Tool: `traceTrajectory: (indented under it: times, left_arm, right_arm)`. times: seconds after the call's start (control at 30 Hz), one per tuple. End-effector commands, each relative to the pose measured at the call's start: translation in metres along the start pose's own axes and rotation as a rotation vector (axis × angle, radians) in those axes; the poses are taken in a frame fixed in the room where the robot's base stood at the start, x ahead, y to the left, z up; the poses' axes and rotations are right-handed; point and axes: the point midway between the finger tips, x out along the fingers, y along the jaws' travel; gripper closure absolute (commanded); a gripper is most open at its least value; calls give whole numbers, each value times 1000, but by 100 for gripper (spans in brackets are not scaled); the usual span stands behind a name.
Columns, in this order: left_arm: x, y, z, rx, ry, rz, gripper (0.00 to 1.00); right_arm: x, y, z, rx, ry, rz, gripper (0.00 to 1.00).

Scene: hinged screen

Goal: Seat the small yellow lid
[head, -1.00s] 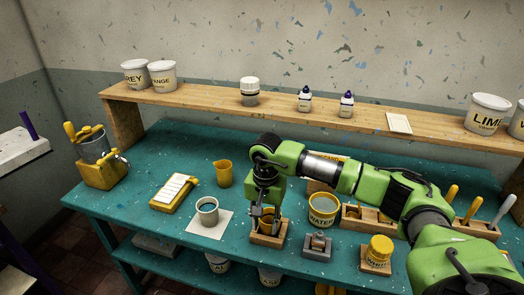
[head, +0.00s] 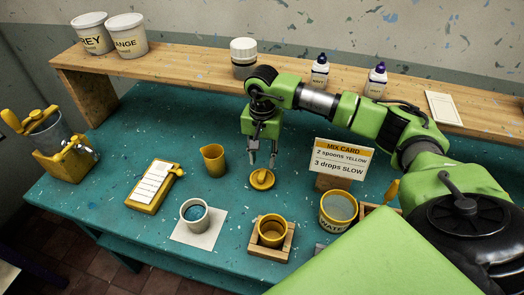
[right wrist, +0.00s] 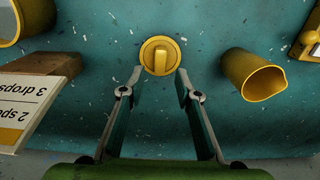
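The small yellow lid (head: 262,179) lies flat on the teal bench, its raised grip bar on top. It also shows in the right wrist view (right wrist: 160,56), just beyond and between my fingertips. My right gripper (head: 262,162) is open and empty above the lid; its two fingers (right wrist: 159,75) stand apart in the right wrist view. A small open yellow pot (head: 272,232) sits in a wooden holder (head: 289,240) in front of the lid. My left gripper is not in view.
A yellow jug (head: 213,160) stands left of the lid. The mix card (head: 340,160) and water tub (head: 337,212) are to the right. A grey cup (head: 195,216) sits on white paper at front left. A wooden shelf (head: 190,73) runs along the back.

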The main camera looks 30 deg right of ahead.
Motion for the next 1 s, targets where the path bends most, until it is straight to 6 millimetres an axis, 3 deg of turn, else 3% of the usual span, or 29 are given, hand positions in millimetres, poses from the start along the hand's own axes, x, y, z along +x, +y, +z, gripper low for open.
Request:
traceTrajectory:
  times: [0.5, 0.6, 0.63, 1.0]
  left_arm:
    - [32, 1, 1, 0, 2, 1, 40]
    - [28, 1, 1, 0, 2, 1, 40]
    - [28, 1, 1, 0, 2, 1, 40]
    - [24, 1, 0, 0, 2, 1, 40]
  right_arm:
    - [72, 0, 1, 1, -2, 2, 69]
    - [66, 0, 0, 1, 1, 0, 95]
    - [66, 0, 0, 1, 0, 0, 100]
    - [58, 0, 0, 0, 0, 0, 100]
